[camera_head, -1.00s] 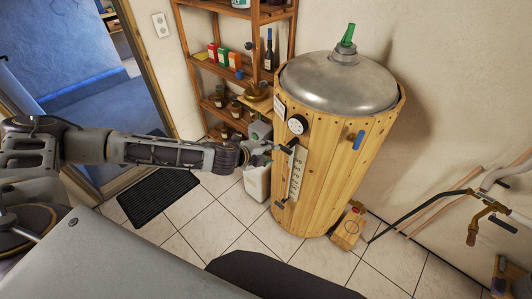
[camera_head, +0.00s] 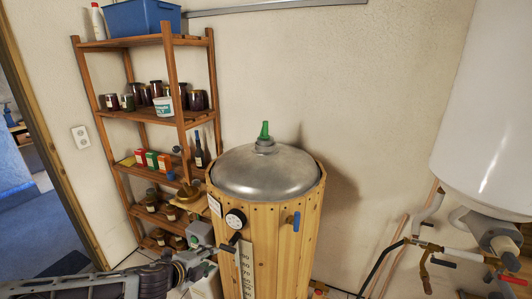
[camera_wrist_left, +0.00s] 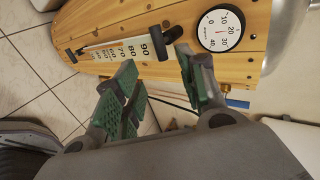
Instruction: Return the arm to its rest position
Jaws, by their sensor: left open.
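My left arm (camera_head: 120,285) comes in low from the left in the head view. My left gripper (camera_head: 205,247) is beside the front of the wooden barrel (camera_head: 285,260), near its gauge and scale. In the left wrist view the green-padded fingers (camera_wrist_left: 155,80) stand apart with nothing between them. The scale (camera_wrist_left: 122,50) and round dial (camera_wrist_left: 220,30) lie just beyond the fingertips. I cannot tell whether a finger touches the barrel. My right gripper is not in view.
A wooden shelf (camera_head: 150,115) with jars stands behind left. A white tank (camera_head: 490,120) with pipes is at right.

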